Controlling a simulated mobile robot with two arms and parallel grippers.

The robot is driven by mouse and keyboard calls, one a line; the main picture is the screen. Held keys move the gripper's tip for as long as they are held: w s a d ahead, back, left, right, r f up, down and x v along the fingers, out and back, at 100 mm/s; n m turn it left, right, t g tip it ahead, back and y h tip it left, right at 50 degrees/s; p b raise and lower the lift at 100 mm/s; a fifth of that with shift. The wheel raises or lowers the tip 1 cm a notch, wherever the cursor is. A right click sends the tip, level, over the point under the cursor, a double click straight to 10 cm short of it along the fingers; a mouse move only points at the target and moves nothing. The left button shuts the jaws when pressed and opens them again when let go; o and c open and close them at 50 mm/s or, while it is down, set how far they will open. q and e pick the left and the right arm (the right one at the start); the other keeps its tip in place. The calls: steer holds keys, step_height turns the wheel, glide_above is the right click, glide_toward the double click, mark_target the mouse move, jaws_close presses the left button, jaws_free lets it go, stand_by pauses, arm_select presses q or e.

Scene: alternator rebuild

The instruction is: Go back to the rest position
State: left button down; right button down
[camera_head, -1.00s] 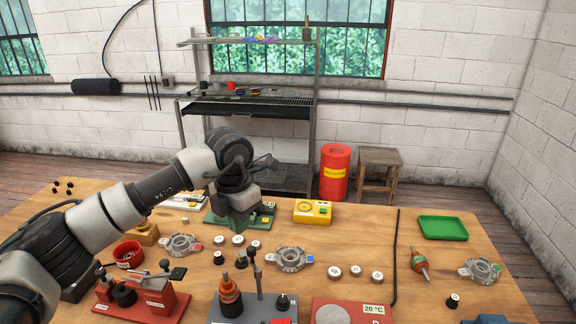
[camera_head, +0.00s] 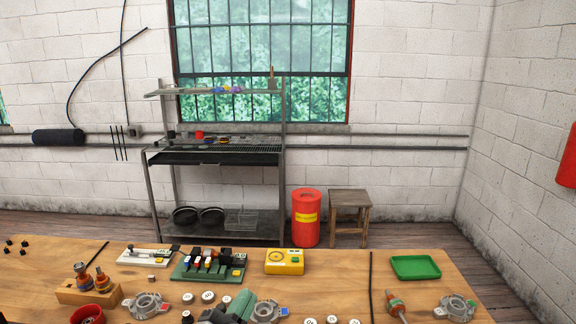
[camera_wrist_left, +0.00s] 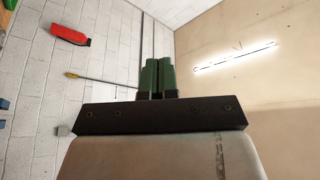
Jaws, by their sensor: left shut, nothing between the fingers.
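My left gripper (camera_head: 241,302) shows at the bottom edge of the head view, in front of the workbench (camera_head: 345,284). Only its green fingers and a dark part below them show there; the arm is out of the picture. In the left wrist view the two green fingers (camera_wrist_left: 157,76) are together with nothing between them. Behind them are the white wall and the ceiling with a lit lamp. My right gripper is in neither view.
The bench carries a green board with levers (camera_head: 208,265), a yellow meter (camera_head: 284,261), a green tray (camera_head: 415,267), metal housings (camera_head: 146,305) and several white round parts. A shelf rack (camera_head: 215,155), red bin (camera_head: 306,218) and stool (camera_head: 349,210) stand behind it.

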arm_select(q)
steer(key=s+a+f+n+g+y, duration=0.3)
steer(key=a+f+n+y, duration=0.4)
steer(key=f, duration=0.2)
steer(key=s+a+f+n+g+y, duration=0.1)
steer(key=s+a+f+n+g, duration=0.15)
steer(key=s+f+g, duration=0.65)
steer(key=s+a+f+n+g, duration=0.2)
steer(key=s+a+f+g, duration=0.25)
steer(key=s, duration=0.75)
step_height(320, 180, down, 26)
steer(key=s+d+g, duration=0.1)
steer(key=s, duration=0.1)
steer(key=s+a+f+g, duration=0.1)
steer(key=s+a+f, duration=0.2)
steer(key=s+f, duration=1.3)
steer(key=shift+f, duration=0.4)
